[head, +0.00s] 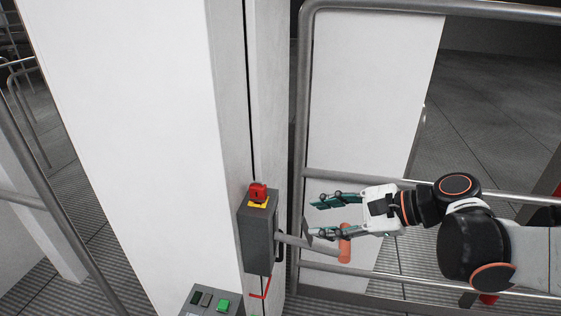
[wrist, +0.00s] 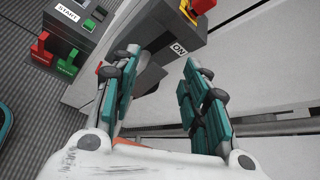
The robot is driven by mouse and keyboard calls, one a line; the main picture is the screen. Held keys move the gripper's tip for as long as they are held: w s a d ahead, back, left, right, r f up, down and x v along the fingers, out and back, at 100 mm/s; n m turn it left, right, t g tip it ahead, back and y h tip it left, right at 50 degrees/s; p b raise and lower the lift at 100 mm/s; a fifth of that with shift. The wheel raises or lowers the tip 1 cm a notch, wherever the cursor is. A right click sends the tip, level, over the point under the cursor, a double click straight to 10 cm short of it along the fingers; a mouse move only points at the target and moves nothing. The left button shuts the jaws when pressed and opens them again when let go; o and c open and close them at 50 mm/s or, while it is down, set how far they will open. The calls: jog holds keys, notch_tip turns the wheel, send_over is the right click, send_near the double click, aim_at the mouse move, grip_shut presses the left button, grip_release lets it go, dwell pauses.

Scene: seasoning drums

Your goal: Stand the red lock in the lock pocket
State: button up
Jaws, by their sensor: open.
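A red block with a small dark mark, which looks like the red lock (head: 258,191), stands upright at a yellow piece (head: 258,204) on top of the grey switch box (head: 259,240). The yellow piece may be the lock pocket; I cannot tell how deep the block sits. In the wrist view, part of the red block (wrist: 203,5) shows at the top edge. My gripper (head: 311,219) is open, right of the switch box and apart from the red block. In the wrist view its fingers (wrist: 160,60) are spread, with no lock between them.
A grey lever with an orange handle (head: 344,243) extends right from the switch box, close below my gripper. A control box (wrist: 76,24) has START and a green button. Red (wrist: 41,47) and green (wrist: 67,65) pieces hang beside it. Metal rails (head: 400,182) run behind my arm.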

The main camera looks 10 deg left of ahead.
aim_at(266, 190)
jog(key=w+a+r+m+y, duration=0.1)
jog(key=a+y, duration=0.1)
jog(key=a, duration=0.2)
jog(key=w+a+r+m+g+y, duration=0.1)
jog(key=a+m+y, duration=0.1)
jog(key=a, duration=0.3)
jog(key=w+a+r+m+g+y, duration=0.1)
jog(key=a+y, duration=0.1)
jog(key=a, duration=0.3)
jog(key=shift+w+r, duration=0.1)
jog(key=shift+r, duration=0.05)
jog(key=shift+w+a, duration=0.15)
jog(key=shift+a, duration=0.4)
jog(key=shift+c, duration=0.6)
grip_shut()
